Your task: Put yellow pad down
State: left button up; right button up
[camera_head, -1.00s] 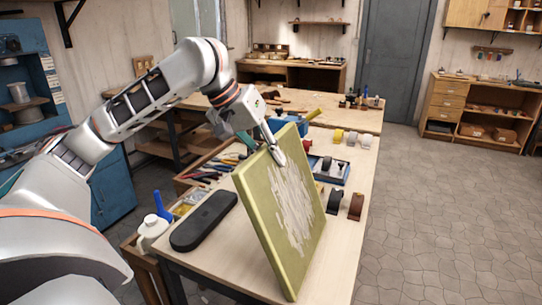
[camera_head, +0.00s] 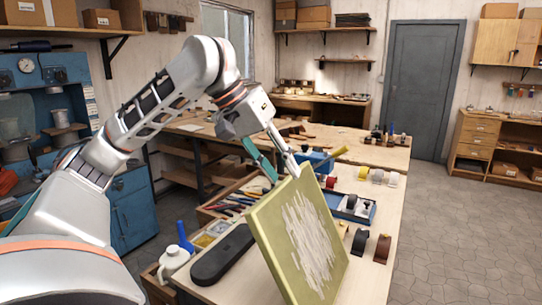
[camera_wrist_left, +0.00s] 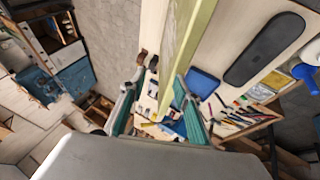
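The yellow pad (camera_head: 305,235) is a large, flat square panel with a pale streaked patch on its face. It stands on edge, tilted, over the workbench (camera_head: 368,280). Its lower edge is cut off by the picture, so its contact with the bench is hidden. My left gripper (camera_head: 284,177) is at the pad's top corner, with its two fingers spread apart. In the left wrist view the pad's edge (camera_wrist_left: 186,45) runs between the spread teal-lined fingers (camera_wrist_left: 158,98). I cannot tell whether a finger still touches it. My right gripper is not in view.
Some bare bench shows at the right.

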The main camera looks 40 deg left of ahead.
pick_arm(q)
jog(key=shift+v, duration=2)
